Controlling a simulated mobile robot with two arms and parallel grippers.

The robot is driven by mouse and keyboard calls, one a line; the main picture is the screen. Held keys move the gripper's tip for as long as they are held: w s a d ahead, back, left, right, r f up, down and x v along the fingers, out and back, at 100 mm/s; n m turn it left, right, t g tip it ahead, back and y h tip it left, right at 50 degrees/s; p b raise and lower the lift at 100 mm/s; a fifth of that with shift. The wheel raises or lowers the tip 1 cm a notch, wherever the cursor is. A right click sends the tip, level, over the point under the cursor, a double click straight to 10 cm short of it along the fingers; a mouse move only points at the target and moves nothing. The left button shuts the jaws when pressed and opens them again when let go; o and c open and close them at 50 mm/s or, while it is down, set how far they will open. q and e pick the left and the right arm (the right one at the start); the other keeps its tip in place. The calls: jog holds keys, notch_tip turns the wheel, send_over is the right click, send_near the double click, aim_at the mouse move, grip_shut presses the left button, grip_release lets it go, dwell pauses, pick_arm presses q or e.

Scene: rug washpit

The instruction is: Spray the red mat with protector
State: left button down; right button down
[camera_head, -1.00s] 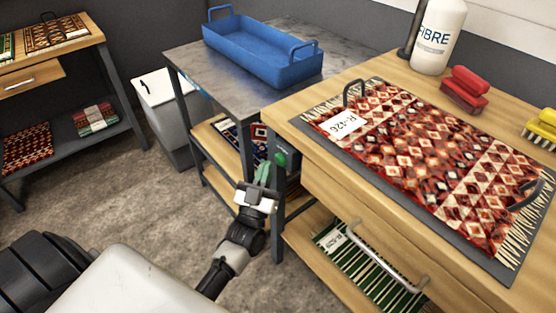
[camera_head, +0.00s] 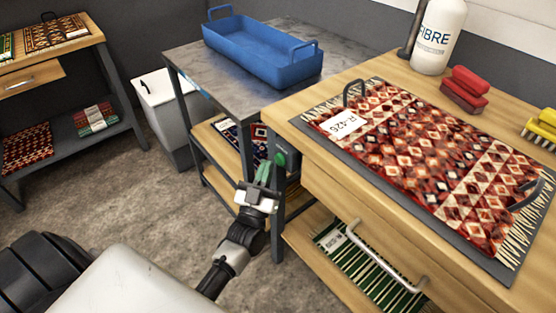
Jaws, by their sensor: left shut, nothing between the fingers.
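The red patterned mat (camera_head: 430,160) with cream fringes lies flat on a dark grey board (camera_head: 478,258) with black handles, on the wooden table at right. Its white tag (camera_head: 344,123) reads R-426. A white bottle (camera_head: 440,38) marked FIBRE stands upright behind the mat; its top is cut off. My left gripper (camera_head: 265,168) is shut and empty, low in front of the gap between the metal table and the wooden table. Its fingertips are close to a green button (camera_head: 280,159) on a dark box; I cannot tell whether they touch. My right gripper is out of view.
A blue tray (camera_head: 262,57) stands on the metal table (camera_head: 205,75). A red brush (camera_head: 465,90) and a yellow brush (camera_head: 541,127) lie behind the mat. A green mat (camera_head: 365,265) lies on the shelf below. A white bin (camera_head: 160,105) stands left. The floor there is clear.

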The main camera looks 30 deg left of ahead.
pick_arm(q)
jog(key=shift+w+d, duration=0.15)
jog(key=shift+w, duration=0.2)
jog(key=shift+w+d, duration=0.15)
jog(key=shift+w, duration=0.1)
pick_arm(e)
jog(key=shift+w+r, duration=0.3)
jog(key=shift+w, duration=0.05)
pick_arm(q)
jog(key=shift+w, duration=0.25)
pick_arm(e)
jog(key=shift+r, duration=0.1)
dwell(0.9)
pick_arm(q)
jog(key=shift+s, duration=0.1)
dwell(0.8)
jog(key=shift+s, duration=0.15)
jog(key=shift+s+a, duration=0.3)
jog(key=shift+s, duration=0.35)
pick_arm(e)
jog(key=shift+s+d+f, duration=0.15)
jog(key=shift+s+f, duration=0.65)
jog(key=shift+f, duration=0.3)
